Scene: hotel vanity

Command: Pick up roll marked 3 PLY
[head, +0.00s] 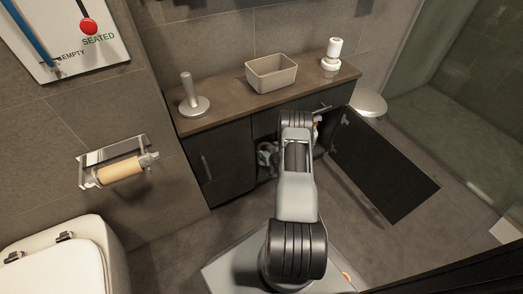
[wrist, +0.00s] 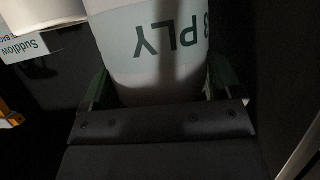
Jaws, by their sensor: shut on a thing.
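The roll marked 3 PLY (wrist: 150,50) fills the upper middle of the wrist view, white with a pale band and dark green lettering that reads upside down. My gripper (wrist: 160,82) is shut on it, with one green finger on each side. The top of the roll is cut off by the frame, and I cannot tell whether it touches a surface below. In the head view my arm reaches into the open vanity cabinet, and its links hide the gripper and the roll.
A yellow thing (wrist: 10,116) is at the left edge. The open cabinet door (head: 385,165) stands right of my arm. The countertop (head: 228,98) holds a bin (head: 271,75).

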